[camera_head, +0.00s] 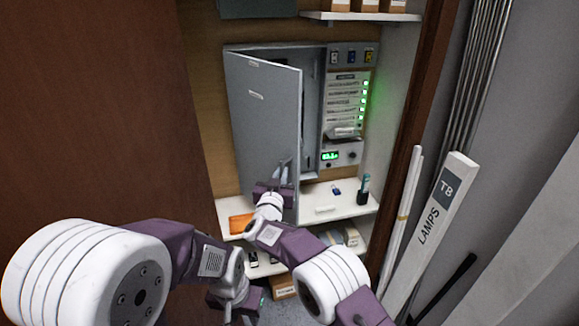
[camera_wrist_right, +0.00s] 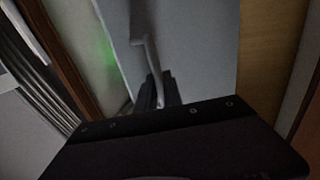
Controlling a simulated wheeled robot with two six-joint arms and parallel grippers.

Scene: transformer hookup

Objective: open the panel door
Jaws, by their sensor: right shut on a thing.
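The grey panel door (camera_head: 262,125) stands partly open, its free edge swung out toward me and its hinge side at the left of the wall cabinet. My right gripper (camera_head: 281,174) is at the lower part of the door, near its free edge. In the right wrist view the door (camera_wrist_right: 195,55) fills the upper middle, and my right gripper (camera_wrist_right: 158,90) is shut on the door's handle (camera_wrist_right: 149,55). My left gripper (camera_head: 235,305) hangs low, away from the door, pointing down; its fingers are unclear.
The panel (camera_head: 344,100) right of the door has green lights and a small display. A shelf (camera_head: 345,208) below holds an orange item, a blue padlock and a dark green device (camera_head: 364,188). A white box marked LAMPS (camera_head: 433,225) leans at the right. A brown wall closes the left.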

